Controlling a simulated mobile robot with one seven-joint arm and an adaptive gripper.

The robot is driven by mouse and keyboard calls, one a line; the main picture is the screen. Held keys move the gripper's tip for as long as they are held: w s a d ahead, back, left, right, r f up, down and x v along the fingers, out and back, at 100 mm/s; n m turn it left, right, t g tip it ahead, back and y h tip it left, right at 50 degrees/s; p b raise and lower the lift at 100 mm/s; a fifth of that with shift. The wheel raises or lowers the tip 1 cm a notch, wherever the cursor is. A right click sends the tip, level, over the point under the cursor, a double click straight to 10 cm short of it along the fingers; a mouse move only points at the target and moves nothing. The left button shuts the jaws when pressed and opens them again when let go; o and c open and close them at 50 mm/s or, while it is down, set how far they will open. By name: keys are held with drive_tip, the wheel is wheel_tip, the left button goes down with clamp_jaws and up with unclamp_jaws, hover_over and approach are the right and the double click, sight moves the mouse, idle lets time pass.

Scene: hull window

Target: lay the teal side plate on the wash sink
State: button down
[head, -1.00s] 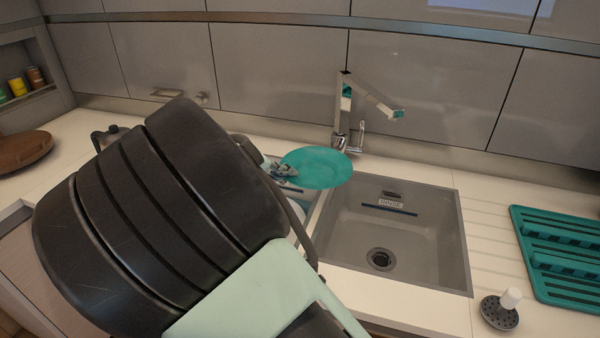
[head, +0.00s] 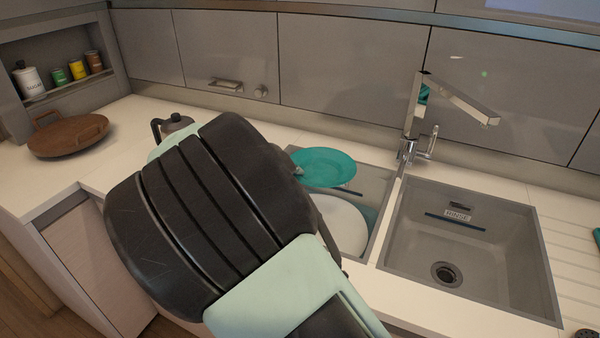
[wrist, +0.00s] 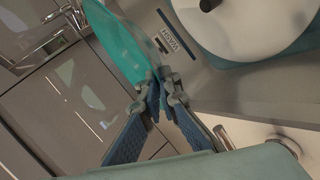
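The teal side plate (head: 324,167) is held roughly level above the back of the left basin in the head view. In the wrist view the plate (wrist: 112,42) shows with its edge between the fingertips of my gripper (wrist: 157,80), which is shut on it. The wash sink (head: 371,190) is the left basin; its "WASH" label (wrist: 169,42) shows in the wrist view. A white plate (head: 342,222) lies in the wash sink, and it also shows in the wrist view (wrist: 245,22). My arm hides the left part of the basin and most of my gripper in the head view.
The rinse sink (head: 412,246) is empty, to the right. The tap (head: 412,145) stands behind, between the basins. Cabinet fronts (head: 345,75) close off the back.

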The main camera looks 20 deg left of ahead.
drive_tip(key=shift+a+f, duration=0.15)
wheel_tip(320, 180, down, 7)
drive_tip(key=b, duration=0.5)
drive_tip(key=shift+f, duration=0.1)
idle(0.8)
drive_tip(key=shift+f+b, duration=0.5)
drive_tip(key=shift+b, duration=0.2)
drive_tip(key=shift+f, duration=0.2)
drive_tip(key=shift+f+b, duration=0.4)
drive_tip(key=shift+b, duration=0.2)
drive_tip(key=c, duration=2.1)
unclamp_jaws()
